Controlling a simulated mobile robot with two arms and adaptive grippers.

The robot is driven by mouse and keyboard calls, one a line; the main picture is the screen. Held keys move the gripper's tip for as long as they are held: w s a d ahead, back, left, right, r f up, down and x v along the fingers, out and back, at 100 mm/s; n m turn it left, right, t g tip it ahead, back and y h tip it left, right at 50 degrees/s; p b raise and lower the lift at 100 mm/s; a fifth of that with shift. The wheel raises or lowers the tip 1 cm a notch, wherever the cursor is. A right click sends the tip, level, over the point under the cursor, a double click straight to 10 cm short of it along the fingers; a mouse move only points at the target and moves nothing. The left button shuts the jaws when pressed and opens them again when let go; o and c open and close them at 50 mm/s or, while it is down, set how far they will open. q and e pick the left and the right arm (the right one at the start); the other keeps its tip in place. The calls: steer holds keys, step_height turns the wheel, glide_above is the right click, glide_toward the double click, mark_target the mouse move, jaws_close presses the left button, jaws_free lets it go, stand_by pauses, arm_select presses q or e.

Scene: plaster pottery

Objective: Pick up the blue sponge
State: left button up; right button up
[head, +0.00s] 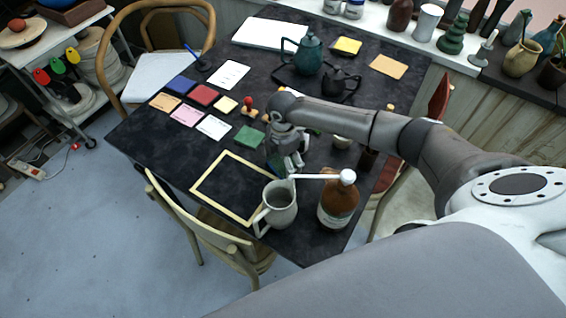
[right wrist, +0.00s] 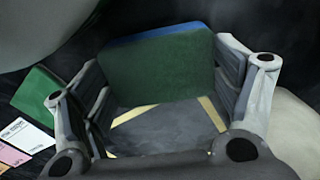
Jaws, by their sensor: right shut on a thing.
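The blue sponge (right wrist: 160,68) has a dark green face and a blue strip along its upper edge in the right wrist view. It sits between the two fingers of my right gripper (right wrist: 165,95), which is shut on it. Only a small dark blue-green part of the sponge (head: 277,169) shows there, the rest hidden by the gripper. I cannot tell how far it is above the table. My left gripper is not in view.
A grey pitcher (head: 279,206) and a brown bottle (head: 337,203) with a white nozzle stand close in front of the gripper. The yellow-framed board (head: 207,175) lies to the left. Coloured cards, a green card (head: 249,138) and a teal teapot (head: 307,54) are farther back.

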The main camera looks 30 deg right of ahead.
step_height(320, 180, up, 10)
steer(key=b, duration=0.1)
stand_by(0.4)
